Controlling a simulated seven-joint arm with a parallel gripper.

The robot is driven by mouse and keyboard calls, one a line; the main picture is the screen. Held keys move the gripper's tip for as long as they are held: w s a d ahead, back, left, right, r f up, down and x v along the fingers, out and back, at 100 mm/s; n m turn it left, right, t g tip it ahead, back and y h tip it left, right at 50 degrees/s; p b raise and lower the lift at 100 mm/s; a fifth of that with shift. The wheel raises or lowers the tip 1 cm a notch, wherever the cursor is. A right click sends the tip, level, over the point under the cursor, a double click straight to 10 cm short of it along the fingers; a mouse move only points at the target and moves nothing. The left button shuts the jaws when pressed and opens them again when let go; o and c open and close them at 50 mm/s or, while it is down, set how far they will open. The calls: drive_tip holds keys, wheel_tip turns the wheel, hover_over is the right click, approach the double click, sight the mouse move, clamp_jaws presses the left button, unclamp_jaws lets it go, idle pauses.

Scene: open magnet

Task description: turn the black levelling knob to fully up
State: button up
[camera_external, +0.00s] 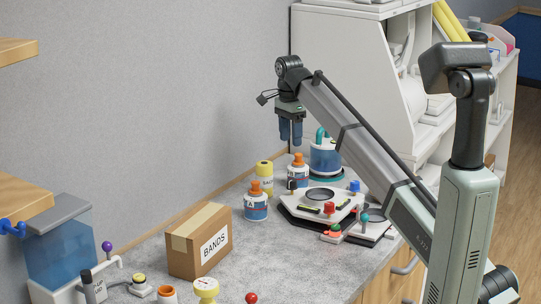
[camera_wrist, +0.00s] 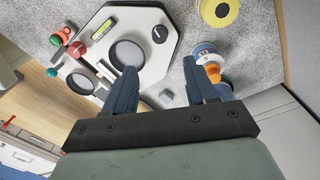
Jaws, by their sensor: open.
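The black levelling knob (camera_external: 291,185) is at the left corner of a white levelling platform (camera_external: 313,215) on the bench. In the wrist view the black knob (camera_wrist: 159,34) shows from above, with a pale mark on its top; I cannot tell its setting from this. My gripper (camera_external: 291,137) points down, well above the bench and above the platform's left side. In the wrist view my gripper (camera_wrist: 160,66) has its two blue fingers apart with nothing held. The knob lies beyond the fingertips there, apart from them.
Orange-capped bottles (camera_external: 257,207), a yellow container (camera_external: 264,175) and a blue vessel (camera_external: 325,158) stand close by. A BANDS box (camera_external: 200,240) is further left.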

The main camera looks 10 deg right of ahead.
sight(292, 180)
drive_tip(key=shift+n, duration=0.4)
drive_tip(key=f, duration=1.3)
drive_tip(key=shift+s+d+f, duration=0.15)
drive_tip(key=shift+s+f, duration=0.2)
drive_tip(key=shift+f, duration=0.05)
drive_tip(key=shift+c, duration=0.5)
drive_tip(key=c, duration=1)
clamp_jaws()
